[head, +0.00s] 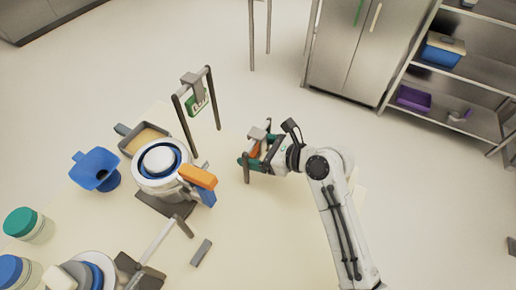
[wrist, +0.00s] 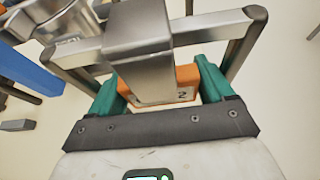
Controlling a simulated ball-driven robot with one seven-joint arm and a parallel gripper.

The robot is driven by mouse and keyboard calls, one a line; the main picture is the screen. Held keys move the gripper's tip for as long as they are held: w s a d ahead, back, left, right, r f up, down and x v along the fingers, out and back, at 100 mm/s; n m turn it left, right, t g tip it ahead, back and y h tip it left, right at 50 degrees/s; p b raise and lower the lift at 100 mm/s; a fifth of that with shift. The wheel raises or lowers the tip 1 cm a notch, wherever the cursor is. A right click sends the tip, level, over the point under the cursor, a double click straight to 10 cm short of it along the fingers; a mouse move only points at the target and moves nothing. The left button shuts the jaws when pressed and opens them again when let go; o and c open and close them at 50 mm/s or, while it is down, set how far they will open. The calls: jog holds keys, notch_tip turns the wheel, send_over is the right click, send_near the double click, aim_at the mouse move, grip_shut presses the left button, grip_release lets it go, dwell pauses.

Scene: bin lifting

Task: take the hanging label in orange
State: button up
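The orange label (wrist: 187,76) hangs under a grey metal clip (wrist: 140,35) on a small stand, its face partly hidden by the clip. A "2" shows on its lower part. In the head view the orange label (head: 253,151) is a small patch at my gripper (head: 256,158). In the wrist view the teal fingers of my gripper (wrist: 160,92) stand on either side of the label, spread about its width. The right finger is close against the label's edge. I cannot tell whether the fingers press on it.
A second stand (head: 210,88) holds a green label (head: 198,105) farther back. Left of my gripper is a device with an orange block (head: 198,176) and blue part. A blue funnel (head: 96,169), a tray (head: 145,139) and jars stand left. Steel shelves (head: 440,118) are at the back right.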

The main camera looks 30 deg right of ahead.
jog(key=c, duration=0.5)
jog(key=shift+o, duration=0.2)
jog(key=shift+r, duration=0.1)
jog(key=shift+s+d+r, duration=0.15)
jog(key=shift+s+r, duration=0.05)
jog(key=v, duration=0.5)
jog(key=r+v, duration=0.1)
jog(key=v, duration=0.8)
jog(key=shift+r, duration=0.3)
jog(key=shift+c, duration=0.9)
jog(key=shift+s+d+r+p, duration=0.2)
jog(key=shift+s+p, duration=0.05)
jog(key=shift+p, duration=0.25)
jog(key=shift+f+p, duration=0.1)
jog(key=shift+p, duration=0.35)
